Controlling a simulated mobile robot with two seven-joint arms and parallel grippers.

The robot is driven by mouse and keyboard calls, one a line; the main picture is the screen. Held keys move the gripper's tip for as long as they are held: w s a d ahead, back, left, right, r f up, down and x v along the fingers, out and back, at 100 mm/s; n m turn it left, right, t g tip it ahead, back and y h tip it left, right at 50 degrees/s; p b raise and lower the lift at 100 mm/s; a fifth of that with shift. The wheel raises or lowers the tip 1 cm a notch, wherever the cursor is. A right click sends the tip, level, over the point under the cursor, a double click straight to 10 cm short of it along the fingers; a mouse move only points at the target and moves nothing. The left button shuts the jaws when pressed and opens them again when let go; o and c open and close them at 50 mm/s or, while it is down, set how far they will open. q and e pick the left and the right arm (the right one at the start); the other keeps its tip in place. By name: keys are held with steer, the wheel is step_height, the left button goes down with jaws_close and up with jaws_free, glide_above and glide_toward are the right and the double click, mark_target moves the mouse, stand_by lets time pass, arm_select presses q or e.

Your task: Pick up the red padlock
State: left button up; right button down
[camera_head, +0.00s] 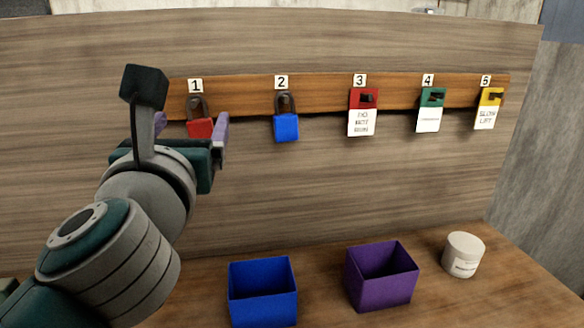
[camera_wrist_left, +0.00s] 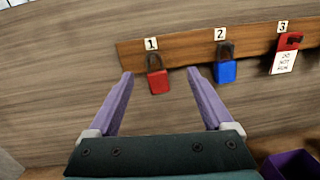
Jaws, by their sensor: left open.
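The red padlock (camera_head: 200,128) hangs by its dark shackle under label 1 on the wooden rail, at the left in the head view. It also shows in the left wrist view (camera_wrist_left: 158,82), between the fingertips in the picture. My left gripper (camera_head: 192,122) is in front of the padlock with its purple fingers spread apart. In the left wrist view the open gripper (camera_wrist_left: 160,74) holds nothing, and its fingers lie to either side of the padlock. Whether the fingertips reach as deep as the padlock is hard to tell. My right gripper is not in view.
A blue padlock (camera_head: 285,128) hangs close to the right under label 2. Red (camera_head: 362,122), green (camera_head: 429,120) and yellow (camera_head: 489,118) tags hang further right. A blue bin (camera_head: 263,300), a purple bin (camera_head: 384,285) and a white jar (camera_head: 463,256) stand on the table below.

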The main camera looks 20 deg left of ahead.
mark_target(199, 125)
arm_select(q)
steer(key=w+a+f+n, duration=0.1)
steer(key=w+a+f+n+g, duration=0.1)
steer(key=w+a, duration=0.1)
steer(key=shift+a+f+y, duration=0.1)
steer(key=shift+f+y, duration=0.2)
steer(key=shift+y, duration=0.1)
steer(key=shift+d+f+x, duration=0.15)
steer(key=shift+x, duration=1.4)
steer(key=shift+d+f+x, duration=0.15)
steer(key=shift+x, duration=1.35)
steer(key=shift+w, duration=0.2)
jaws_close()
